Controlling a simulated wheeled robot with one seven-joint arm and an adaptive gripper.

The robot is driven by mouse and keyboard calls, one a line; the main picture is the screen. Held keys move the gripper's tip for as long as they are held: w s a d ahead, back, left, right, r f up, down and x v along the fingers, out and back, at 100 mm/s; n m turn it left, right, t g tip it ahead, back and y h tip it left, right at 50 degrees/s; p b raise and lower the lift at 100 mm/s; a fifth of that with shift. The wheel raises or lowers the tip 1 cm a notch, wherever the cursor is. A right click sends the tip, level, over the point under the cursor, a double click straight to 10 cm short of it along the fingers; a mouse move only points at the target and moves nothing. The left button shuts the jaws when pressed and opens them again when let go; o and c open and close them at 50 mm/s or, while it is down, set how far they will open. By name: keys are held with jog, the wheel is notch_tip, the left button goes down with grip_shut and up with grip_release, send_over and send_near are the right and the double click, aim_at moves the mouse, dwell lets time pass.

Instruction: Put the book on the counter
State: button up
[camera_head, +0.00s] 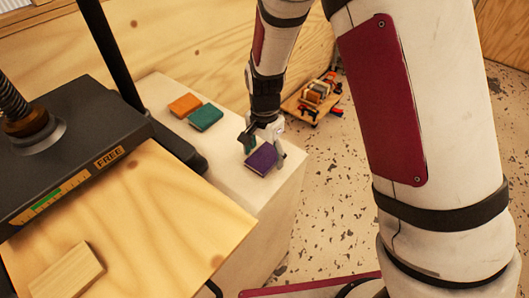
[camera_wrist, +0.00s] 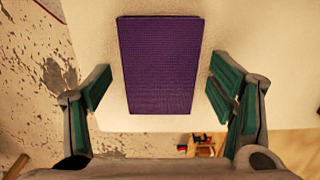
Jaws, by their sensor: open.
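A purple book (camera_head: 262,158) lies flat near the right edge of the white counter (camera_head: 235,183) in the head view. In the wrist view the purple book (camera_wrist: 160,64) is upright in the picture, between the finger pads. My gripper (camera_head: 263,146) is right over the book. Its fingers (camera_wrist: 157,88) are open, one on each side, with a gap to the book on both sides. An orange book (camera_head: 185,104) and a teal book (camera_head: 205,117) lie farther back on the same counter.
A black machine marked FREE (camera_head: 80,150) and a wooden board (camera_head: 150,215) with a small wood block (camera_head: 65,275) are on the left. A wheeled wooden cart (camera_head: 318,97) with several items stands on the speckled floor beyond the counter.

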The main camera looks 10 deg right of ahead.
aim_at(265, 156)
notch_tip(265, 156, up, 12)
jog(key=shift+r, duration=0.25)
dwell(0.4)
jog(key=s+d+r+n+t, duration=0.1)
jog(key=s+d+r+n, duration=0.2)
jog(key=s, duration=0.4)
jog(key=s+d+r+n+t, duration=0.2)
jog(key=s+d+r+n, duration=0.1)
jog(key=s+d+r, duration=0.3)
jog(key=s+d+r+n+t, duration=0.2)
jog(key=s+r, duration=0.4)
jog(key=s, duration=0.3)
jog(key=shift+d+n, duration=0.5)
jog(key=shift+d, duration=0.75)
jog(key=shift+s, duration=0.1)
